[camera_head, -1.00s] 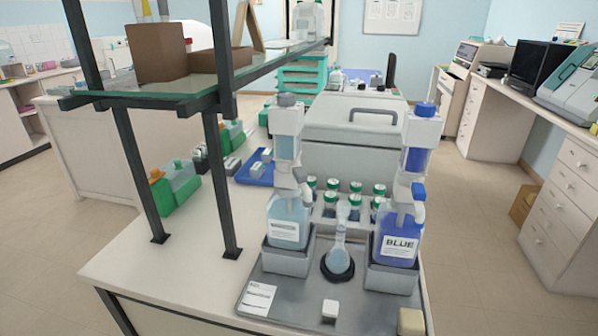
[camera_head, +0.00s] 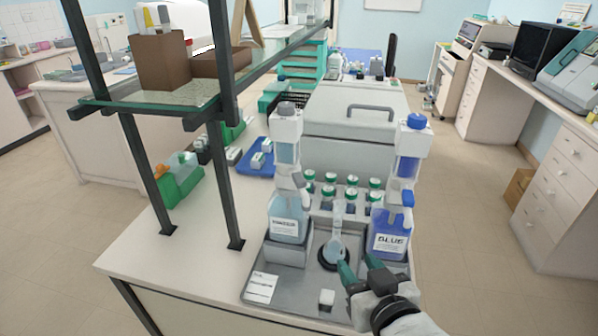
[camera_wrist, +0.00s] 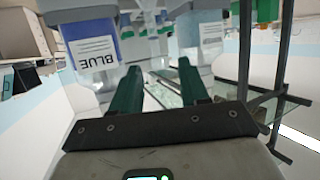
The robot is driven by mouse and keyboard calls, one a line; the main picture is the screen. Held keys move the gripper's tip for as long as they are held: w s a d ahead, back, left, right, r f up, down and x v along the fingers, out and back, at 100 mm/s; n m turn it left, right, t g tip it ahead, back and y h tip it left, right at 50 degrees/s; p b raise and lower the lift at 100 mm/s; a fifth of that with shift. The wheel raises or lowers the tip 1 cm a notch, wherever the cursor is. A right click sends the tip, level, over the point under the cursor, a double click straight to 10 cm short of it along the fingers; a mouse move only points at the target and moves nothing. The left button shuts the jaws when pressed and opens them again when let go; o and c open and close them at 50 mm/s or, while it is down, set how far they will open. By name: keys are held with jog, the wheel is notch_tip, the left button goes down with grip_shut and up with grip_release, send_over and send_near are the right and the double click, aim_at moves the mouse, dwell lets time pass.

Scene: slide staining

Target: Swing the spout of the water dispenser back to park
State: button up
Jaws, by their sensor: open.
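The water dispenser (camera_head: 287,215) stands on the left of the grey tray, a pale-blue bottle with a white label and a grey pump head. Its grey spout (camera_head: 301,185) shows at the neck, on the right side toward the flask; its exact angle is too small to tell. The bottle with a white label at upper right in the wrist view (camera_wrist: 201,35) seems to be this dispenser. My gripper (camera_head: 358,266) is open and empty over the tray's front right, in front of the blue dispenser and apart from the spout. Its green fingers (camera_wrist: 160,78) show spread in the wrist view.
The blue dispenser (camera_head: 390,240) stands right of the flask (camera_head: 337,245), which sits on a black ring. Several green-capped bottles (camera_head: 351,199) stand behind. A white block (camera_head: 327,298) and a card (camera_head: 261,288) lie on the tray (camera_head: 293,284). Shelf posts (camera_head: 225,190) rise at left.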

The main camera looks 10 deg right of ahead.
aim_at(302, 188)
jog(key=w+a+r+n+t+y, duration=0.15)
jog(key=a+r+t, duration=0.25)
jog(key=a+r, duration=0.5)
jog(key=shift+m+y, duration=0.25)
jog(key=shift+y, duration=0.2)
jog(key=x, duration=0.3)
jog(key=d+p+x, duration=0.1)
jog(key=x, duration=0.3)
jog(key=d+r+p+x, duration=0.1)
jog(key=x, duration=0.2)
jog(key=shift+w, duration=0.55)
grip_shut()
